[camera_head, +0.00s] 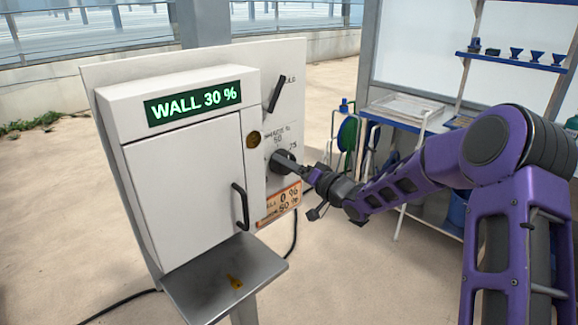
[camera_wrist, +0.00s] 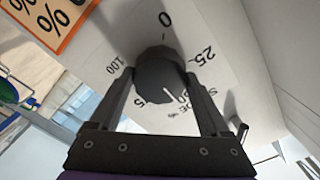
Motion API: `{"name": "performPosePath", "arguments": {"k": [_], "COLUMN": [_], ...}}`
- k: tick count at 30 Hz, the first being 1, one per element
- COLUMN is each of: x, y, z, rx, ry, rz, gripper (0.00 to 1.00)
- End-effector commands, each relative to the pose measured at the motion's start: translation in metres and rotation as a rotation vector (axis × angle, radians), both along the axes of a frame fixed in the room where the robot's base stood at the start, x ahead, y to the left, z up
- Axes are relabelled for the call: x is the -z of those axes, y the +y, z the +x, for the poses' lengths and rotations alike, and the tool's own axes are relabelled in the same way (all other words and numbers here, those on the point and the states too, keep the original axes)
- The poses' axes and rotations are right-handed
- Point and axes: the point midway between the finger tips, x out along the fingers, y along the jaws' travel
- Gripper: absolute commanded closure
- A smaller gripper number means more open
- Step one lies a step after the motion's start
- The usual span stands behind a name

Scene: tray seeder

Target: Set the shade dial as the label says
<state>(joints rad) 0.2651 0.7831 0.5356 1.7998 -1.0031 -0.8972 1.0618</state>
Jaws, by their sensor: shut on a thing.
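The shade dial is a dark round knob (camera_head: 282,160) on the side panel of a white cabinet, and it fills the middle of the wrist view (camera_wrist: 160,78). Its scale runs 0, 25, 50, 75, 100, partly covered. A white line on the knob points toward the bottom of the wrist view, near the 50. My gripper (camera_head: 298,168) is shut on the knob, one finger on each side in the wrist view (camera_wrist: 160,98). The orange label (camera_head: 279,203) below the dial has two rows ending in percentages; the top ends in 0 %, the lower row is unclear.
A green display (camera_head: 194,103) reads WALL 30 %. A black lever (camera_head: 274,95) stands above the dial, and a brass round part (camera_head: 253,139) is beside it. The door handle (camera_head: 240,206) and a metal shelf (camera_head: 226,278) are at lower left. A blue-edged rack (camera_head: 405,112) stands behind my arm.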

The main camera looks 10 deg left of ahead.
Motion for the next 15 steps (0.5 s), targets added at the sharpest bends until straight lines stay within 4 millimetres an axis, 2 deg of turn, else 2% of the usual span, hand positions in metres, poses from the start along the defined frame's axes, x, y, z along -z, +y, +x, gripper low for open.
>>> {"name": "performPosePath", "arguments": {"k": [1, 3, 4, 11, 15], "x": [0.0018, 0.0016, 0.0014, 0.0007, 0.0002], "y": [-0.0002, -0.0002, -0.0001, -0.0007, -0.0095], "z": [-0.0006, -0.0005, -0.0005, -0.0005, -0.0061], "rx": [-0.001, 0.000, 0.000, 0.000, 0.001], "ry": [0.003, 0.003, 0.002, 0.001, 0.000], "rz": [-0.002, -0.002, -0.002, -0.001, -0.002], "gripper": [0.14, 0.02, 0.00, 0.00, 0.00]}}
